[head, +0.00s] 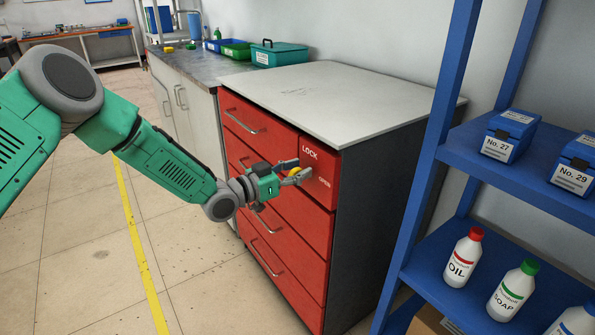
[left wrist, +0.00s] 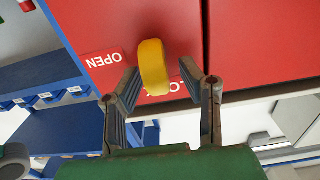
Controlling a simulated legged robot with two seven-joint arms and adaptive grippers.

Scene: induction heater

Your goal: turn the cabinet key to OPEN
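The red cabinet (head: 275,205) has LOCK and OPEN lettering at the upper right of its front. The yellow key (left wrist: 153,68) sticks out of the red front in the left wrist view, its long side close to upright there. My left gripper (left wrist: 159,70) is open, one finger on each side of the key, with a visible gap on the right. In the head view my left gripper (head: 293,172) is at the lettering, partly hiding the key. My right gripper is not in view.
The grey-white cabinet top (head: 330,100) is bare. A blue shelf (head: 480,150) with labelled boxes and bottles stands close to the right of the cabinet. A counter (head: 200,70) with bins is behind left. The floor in front is clear.

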